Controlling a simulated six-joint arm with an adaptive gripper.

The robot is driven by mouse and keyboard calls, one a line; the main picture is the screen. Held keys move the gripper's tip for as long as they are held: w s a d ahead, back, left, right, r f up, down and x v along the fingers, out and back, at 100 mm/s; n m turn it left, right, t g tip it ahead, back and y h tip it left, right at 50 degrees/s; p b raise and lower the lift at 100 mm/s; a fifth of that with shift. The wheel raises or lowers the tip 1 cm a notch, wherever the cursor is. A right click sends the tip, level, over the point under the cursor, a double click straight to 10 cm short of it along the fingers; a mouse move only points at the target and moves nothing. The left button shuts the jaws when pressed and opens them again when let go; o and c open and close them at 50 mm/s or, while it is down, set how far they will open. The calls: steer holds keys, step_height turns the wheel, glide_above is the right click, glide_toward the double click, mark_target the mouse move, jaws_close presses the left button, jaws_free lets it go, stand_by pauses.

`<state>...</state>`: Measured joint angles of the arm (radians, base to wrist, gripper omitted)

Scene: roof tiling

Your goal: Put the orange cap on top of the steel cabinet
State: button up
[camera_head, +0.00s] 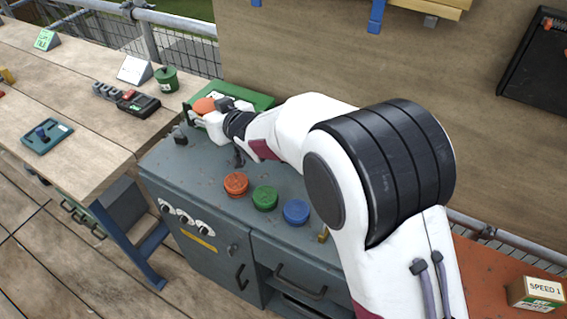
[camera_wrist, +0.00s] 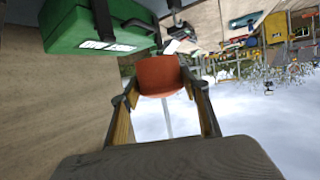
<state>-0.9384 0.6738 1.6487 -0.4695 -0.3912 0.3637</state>
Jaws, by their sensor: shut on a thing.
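My gripper (camera_head: 199,112) is shut on the orange cap (camera_head: 204,105), above the far left part of the steel cabinet (camera_head: 210,250). In the wrist view, the cap (camera_wrist: 161,76) sits between the two fingertips (camera_wrist: 158,92). I cannot tell from these views how high the cap is above the cabinet top. The cabinet is grey-blue, with knobs and handles on its front. Part of its top is hidden by my arm.
A green case (camera_head: 240,95) stands at the back of the cabinet, close to my gripper. A round orange piece (camera_head: 236,183), a green one (camera_head: 265,197) and a blue one (camera_head: 296,211) sit near its front edge. A wooden bench (camera_head: 90,85) stands at left.

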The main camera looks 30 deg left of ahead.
steer(key=s+a, duration=0.4)
steer(key=s, duration=0.2)
glide_above(197, 171)
steer(key=shift+n, duration=0.3)
step_height(197, 171, down, 6)
steer(key=shift+r, duration=0.25)
steer(key=shift+g, duration=0.3)
steer(key=shift+f, duration=3.1)
steer(key=shift+f, duration=1.85)
steer(key=shift+f, duration=0.15)
